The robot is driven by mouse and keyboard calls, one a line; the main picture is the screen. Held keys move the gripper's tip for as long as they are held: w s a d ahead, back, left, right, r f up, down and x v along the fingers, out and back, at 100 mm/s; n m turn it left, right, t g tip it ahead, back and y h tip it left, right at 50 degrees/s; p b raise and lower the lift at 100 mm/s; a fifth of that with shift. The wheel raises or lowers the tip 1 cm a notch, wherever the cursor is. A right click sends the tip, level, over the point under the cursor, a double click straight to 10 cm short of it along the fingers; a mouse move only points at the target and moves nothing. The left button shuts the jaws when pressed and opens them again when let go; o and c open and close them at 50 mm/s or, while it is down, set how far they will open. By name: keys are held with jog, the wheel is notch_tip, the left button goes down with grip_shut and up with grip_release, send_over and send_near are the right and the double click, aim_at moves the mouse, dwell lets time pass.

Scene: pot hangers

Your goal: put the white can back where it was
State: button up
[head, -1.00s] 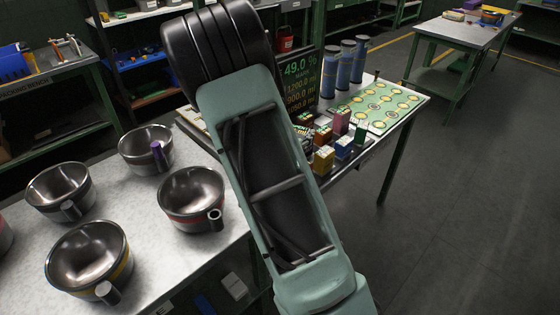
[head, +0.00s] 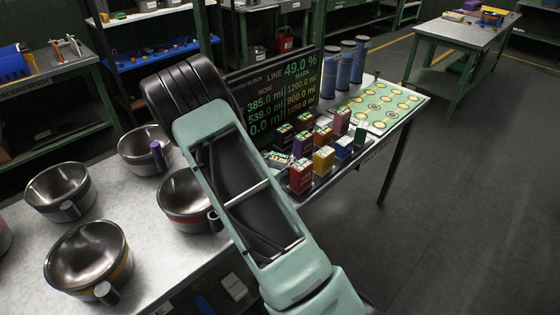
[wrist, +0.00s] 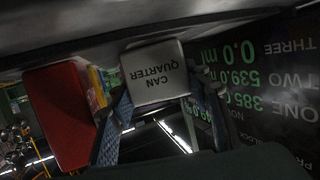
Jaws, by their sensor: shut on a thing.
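The white can (wrist: 157,75), marked "CAN QUARTER", shows in the wrist view, which is upside down. My gripper (wrist: 160,103) is shut on it, with one finger at each side. The can's base is close to the pale tabletop; I cannot tell whether it touches. A red can (wrist: 58,115) is beside it, apart from the left finger in the picture. The red can (head: 301,176) also shows there, at the front of the group of coloured cans.
Coloured cans, including a yellow one (head: 323,160), stand close together right of my arm. A dark display board (head: 300,90) stands behind them. A green patterned mat (head: 382,105) and blue cylinders (head: 346,68) are farther right. Several metal pots (head: 88,255) stand at left.

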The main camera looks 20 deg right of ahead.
aim_at(278, 163)
jog(key=shift+f, duration=0.2)
jog(key=o, duration=1.2)
jog(key=shift+c, duration=0.2)
jog(key=shift+r, duration=0.1)
jog(key=shift+r, duration=0.1)
jog(key=shift+s+a+r, duration=0.1)
jog(key=shift+s+a, duration=0.05)
jog(key=shift+a, duration=0.05)
jog(key=v, duration=0.7)
